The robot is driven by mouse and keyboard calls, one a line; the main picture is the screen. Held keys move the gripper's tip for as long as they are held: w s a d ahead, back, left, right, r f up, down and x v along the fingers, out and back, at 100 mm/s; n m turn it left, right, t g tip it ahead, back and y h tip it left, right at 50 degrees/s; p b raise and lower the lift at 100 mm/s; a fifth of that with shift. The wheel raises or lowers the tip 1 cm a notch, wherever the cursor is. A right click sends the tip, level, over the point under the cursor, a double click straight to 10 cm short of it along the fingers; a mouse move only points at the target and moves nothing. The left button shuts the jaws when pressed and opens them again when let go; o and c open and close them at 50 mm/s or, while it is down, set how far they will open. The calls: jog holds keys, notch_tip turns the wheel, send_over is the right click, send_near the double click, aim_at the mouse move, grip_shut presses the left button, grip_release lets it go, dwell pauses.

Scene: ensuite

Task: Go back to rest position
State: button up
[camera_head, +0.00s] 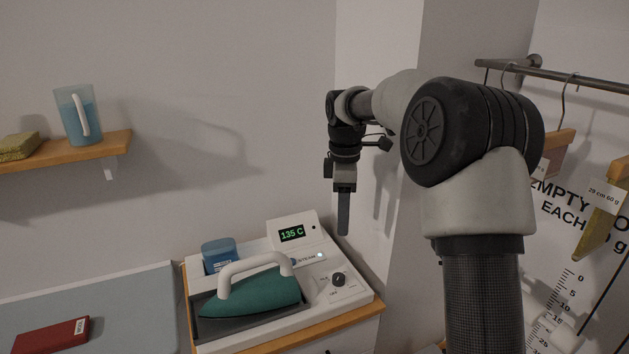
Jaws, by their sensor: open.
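My gripper (344,222) hangs pointing down from my bent arm, near the wall corner. It appears behind and to the right of the iron station in the picture. Its fingers overlap edge-on from this side, and I see nothing held in them. The gripper is open. A teal iron (250,294) with a white handle rests on the grey plate of a white station (354,294). The station's display (292,234) reads 135 C.
A blue container (219,255) stands in the station. A blue jug (75,112) and a sponge (19,146) sit on a wall shelf (110,145). A red book-like item (50,337) lies on the grey-blue surface (130,300). A rail (570,76) with hangers is at right.

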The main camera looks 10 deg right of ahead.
jog(key=s+r+m+t+p, duration=0.1)
jog(key=s+r+m, duration=0.3)
jog(key=s+r, duration=0.3)
jog(key=s+r+m+t, duration=0.1)
jog(key=s+r+m, duration=0.3)
jog(key=s, duration=0.5)
jog(key=s+f+m+t+p, duration=0.1)
jog(key=s+m+t, duration=0.2)
jog(key=s+m, duration=0.4)
jog(key=s, duration=0.9)
jog(key=shift+s+f+m+p, duration=0.15)
jog(key=shift+s+m+p, duration=0.2)
jog(key=shift+s+m, duration=0.05)
